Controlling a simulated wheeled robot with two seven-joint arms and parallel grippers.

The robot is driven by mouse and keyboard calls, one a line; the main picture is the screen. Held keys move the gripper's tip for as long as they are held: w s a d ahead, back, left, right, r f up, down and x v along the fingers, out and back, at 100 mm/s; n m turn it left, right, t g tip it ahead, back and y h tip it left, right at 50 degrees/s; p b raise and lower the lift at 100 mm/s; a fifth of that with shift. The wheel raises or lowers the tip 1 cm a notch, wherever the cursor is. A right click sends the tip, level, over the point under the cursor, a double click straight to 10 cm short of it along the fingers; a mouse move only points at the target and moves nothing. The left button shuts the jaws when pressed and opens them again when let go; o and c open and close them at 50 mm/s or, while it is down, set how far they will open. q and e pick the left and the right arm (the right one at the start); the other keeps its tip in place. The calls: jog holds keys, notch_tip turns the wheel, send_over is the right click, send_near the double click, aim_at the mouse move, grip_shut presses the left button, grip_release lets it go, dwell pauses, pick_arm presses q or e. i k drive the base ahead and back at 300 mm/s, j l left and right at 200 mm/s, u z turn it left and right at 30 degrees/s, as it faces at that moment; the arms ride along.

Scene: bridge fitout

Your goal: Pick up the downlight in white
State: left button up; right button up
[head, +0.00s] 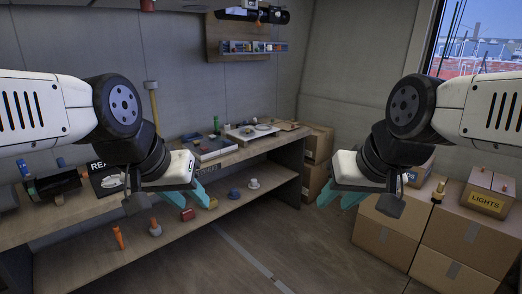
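A small white round item (253,184) that looks like a downlight sits on the lower shelf, in the middle of the head view. It is too small to be sure of. My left gripper (187,195), with teal fingers, is open and empty in front of the workbench, left of the white item and apart from it. My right gripper (341,197) is open and empty over the floor, to the right of the item.
The workbench (232,157) carries trays and small parts. Its lower shelf (200,228) holds a blue item (234,194), a red item (187,214) and an orange item (118,237). Cardboard boxes (385,241) stand at right, with a "LIGHTS" box (487,201) on top.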

aim_at(227, 126)
jog(key=i+z, duration=0.1)
jog(key=i, duration=0.8)
jog(key=i+z, duration=0.15)
jog(key=i, duration=0.8)
jog(key=i+l+u, duration=0.15)
jog(key=i+u, duration=0.15)
jog(key=i, duration=0.6)
jog(key=i+u, duration=0.25)
jog(key=u, duration=0.2)
jog(key=i+u, duration=0.3)
jog(key=u, duration=0.15)
jog(key=i+l+u, duration=0.15)
jog(key=u, duration=0.3)
jog(key=i, duration=0.15)
